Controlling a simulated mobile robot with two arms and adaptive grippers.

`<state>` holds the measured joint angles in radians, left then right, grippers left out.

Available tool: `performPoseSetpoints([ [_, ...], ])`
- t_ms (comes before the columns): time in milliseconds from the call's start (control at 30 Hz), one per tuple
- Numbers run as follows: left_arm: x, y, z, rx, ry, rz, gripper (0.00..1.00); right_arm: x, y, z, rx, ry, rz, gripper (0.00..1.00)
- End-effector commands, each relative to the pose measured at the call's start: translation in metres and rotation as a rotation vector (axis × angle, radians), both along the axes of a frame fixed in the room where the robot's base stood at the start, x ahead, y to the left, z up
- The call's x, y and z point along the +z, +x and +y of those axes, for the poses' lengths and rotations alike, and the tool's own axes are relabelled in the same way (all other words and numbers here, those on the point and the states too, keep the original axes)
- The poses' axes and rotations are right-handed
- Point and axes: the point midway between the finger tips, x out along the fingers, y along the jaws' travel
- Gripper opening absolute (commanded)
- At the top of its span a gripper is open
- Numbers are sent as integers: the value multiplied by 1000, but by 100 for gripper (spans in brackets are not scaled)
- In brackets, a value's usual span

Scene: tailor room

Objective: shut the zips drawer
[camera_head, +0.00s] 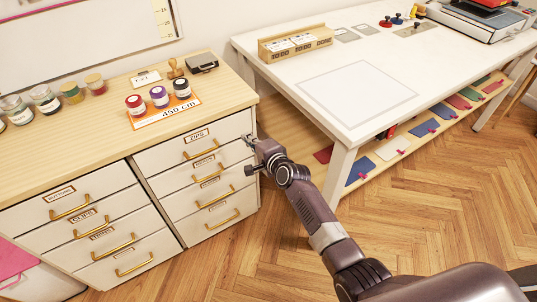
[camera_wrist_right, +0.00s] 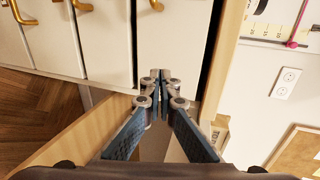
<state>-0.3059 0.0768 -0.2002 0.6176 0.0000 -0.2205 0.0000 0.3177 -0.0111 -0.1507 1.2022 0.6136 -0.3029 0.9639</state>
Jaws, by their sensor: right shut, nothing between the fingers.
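The zips drawer (camera_head: 175,154) is the top drawer of the right-hand column in the wooden-topped cabinet. It has a white front, a "ZIPS" label and a brass handle (camera_head: 202,151). Its front looks about level with the drawers below; I cannot tell whether a small gap is left. My right gripper (camera_head: 248,138) is shut and empty, with its tips at the right end of this front. In the right wrist view the gripper's tips (camera_wrist_right: 160,75) overlap the drawer front (camera_wrist_right: 172,42); contact is unclear. My left gripper is not in view.
Other drawers with brass handles, such as the buttons drawer (camera_head: 65,204), look shut. Jars and spools (camera_head: 158,97) stand on the cabinet top (camera_head: 105,122). The wooden floor (camera_head: 240,255) in front is clear.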

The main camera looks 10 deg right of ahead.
Motion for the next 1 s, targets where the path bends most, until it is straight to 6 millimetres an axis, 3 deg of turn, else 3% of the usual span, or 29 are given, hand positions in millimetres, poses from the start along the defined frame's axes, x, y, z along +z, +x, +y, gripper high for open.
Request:
performPoseSetpoints([
  [167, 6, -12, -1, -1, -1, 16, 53, 7, -21, -7, -1, -1, 1, 0],
  [500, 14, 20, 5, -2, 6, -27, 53, 21, -67, -23, -1, -1, 2, 0],
  [867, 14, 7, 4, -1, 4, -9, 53, 26, -82, -28, -1, -2, 2, 0],
  [1000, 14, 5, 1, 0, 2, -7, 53, 8, -88, -29, 5, -37, 23, 0],
])
